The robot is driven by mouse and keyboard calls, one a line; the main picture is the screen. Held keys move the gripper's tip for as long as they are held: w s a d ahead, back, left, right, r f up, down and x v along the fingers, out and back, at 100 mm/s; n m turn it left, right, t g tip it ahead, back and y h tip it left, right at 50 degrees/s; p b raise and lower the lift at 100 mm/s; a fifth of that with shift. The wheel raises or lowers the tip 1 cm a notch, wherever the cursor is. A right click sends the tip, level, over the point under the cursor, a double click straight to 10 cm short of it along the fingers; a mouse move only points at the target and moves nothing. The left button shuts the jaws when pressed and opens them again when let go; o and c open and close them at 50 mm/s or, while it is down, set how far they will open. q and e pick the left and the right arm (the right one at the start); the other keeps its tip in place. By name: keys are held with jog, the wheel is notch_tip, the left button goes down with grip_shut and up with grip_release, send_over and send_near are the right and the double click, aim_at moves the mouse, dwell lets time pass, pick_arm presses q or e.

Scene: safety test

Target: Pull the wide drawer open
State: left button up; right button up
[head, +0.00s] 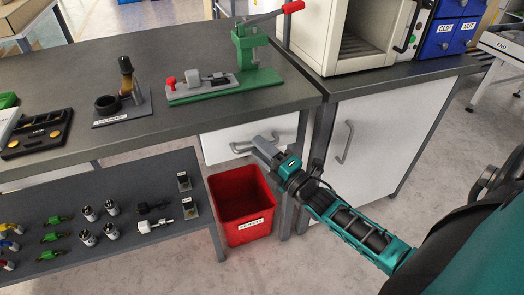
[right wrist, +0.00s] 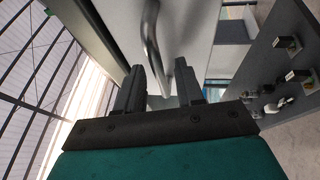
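The wide drawer (head: 222,143) is a white front under the dark bench top, and it looks shut. Its grey bar handle (head: 240,149) runs along the front, with its right end partly hidden by my right gripper (head: 265,142). In the right wrist view the handle (right wrist: 151,35) reaches down towards the space between the two dark fingers of my right gripper (right wrist: 160,80). The fingers are apart. I cannot tell whether they touch the handle. My left gripper is not in view.
A red bin (head: 240,205) stands on the floor below the drawer. A white cabinet door (head: 375,135) with a vertical handle is right of my gripper. A green press (head: 252,65) stands on the bench. A lower shelf (head: 110,190) holds several small parts.

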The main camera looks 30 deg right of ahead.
jog(key=shift+c, duration=0.3)
grip_shut()
dwell(0.4)
